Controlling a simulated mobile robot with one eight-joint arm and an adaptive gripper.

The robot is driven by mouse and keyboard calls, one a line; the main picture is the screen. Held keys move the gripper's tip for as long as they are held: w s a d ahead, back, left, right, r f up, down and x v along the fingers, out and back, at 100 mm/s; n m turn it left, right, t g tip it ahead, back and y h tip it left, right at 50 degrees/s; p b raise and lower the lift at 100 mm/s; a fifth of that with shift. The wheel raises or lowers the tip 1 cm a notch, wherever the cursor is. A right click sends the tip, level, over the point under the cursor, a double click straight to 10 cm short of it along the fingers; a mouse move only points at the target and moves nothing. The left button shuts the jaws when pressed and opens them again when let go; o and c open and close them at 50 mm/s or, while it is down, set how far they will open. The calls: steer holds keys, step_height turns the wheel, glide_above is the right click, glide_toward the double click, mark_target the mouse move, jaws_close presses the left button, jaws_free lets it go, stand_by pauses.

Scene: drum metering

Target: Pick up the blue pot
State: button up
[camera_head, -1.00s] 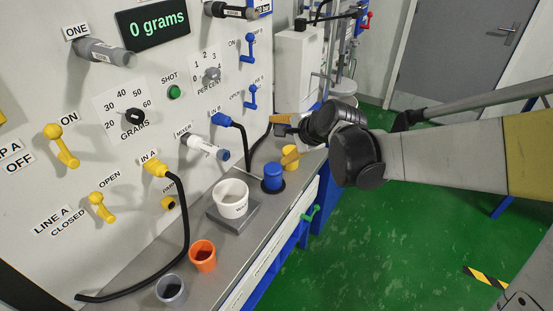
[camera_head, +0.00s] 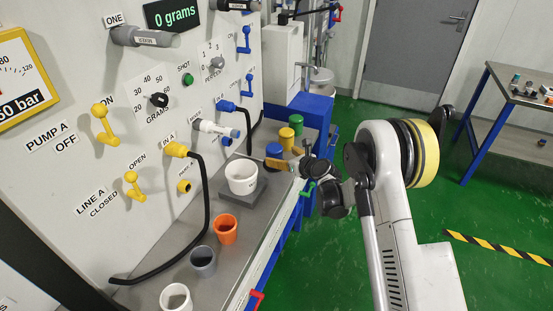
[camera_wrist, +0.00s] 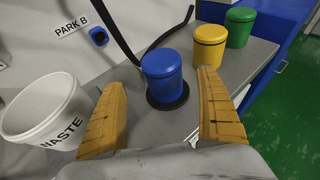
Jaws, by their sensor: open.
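The blue pot (camera_wrist: 162,70) stands upright on a dark round base on the grey bench, lid on. In the head view the blue pot (camera_head: 274,150) is partly hidden behind my gripper. My gripper (camera_wrist: 162,78) is open, its two orange-brown fingers low over the bench and pointing toward the pot. In the wrist view the pot appears between and just beyond the fingertips, and I see no contact. In the head view my gripper (camera_head: 277,163) is at the pot's near side.
A yellow pot (camera_wrist: 209,45) and a green pot (camera_wrist: 239,28) stand to the right of the blue one. A white waste tub (camera_wrist: 45,112) is close to the left finger. Orange (camera_head: 226,229) and grey (camera_head: 202,262) cups stand nearer on the bench. A black hose (camera_wrist: 117,35) hangs behind.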

mark_target(274, 150)
steer(key=x, duration=0.2)
steer(key=b+x, duration=0.1)
steer(key=x, duration=0.1)
steer(key=b+x, duration=0.1)
steer(key=x, duration=0.1)
steer(key=shift+w+r, duration=0.25)
steer(key=shift+w, duration=0.15)
steer(key=shift+r, duration=0.1)
steer(key=c, duration=1.4)
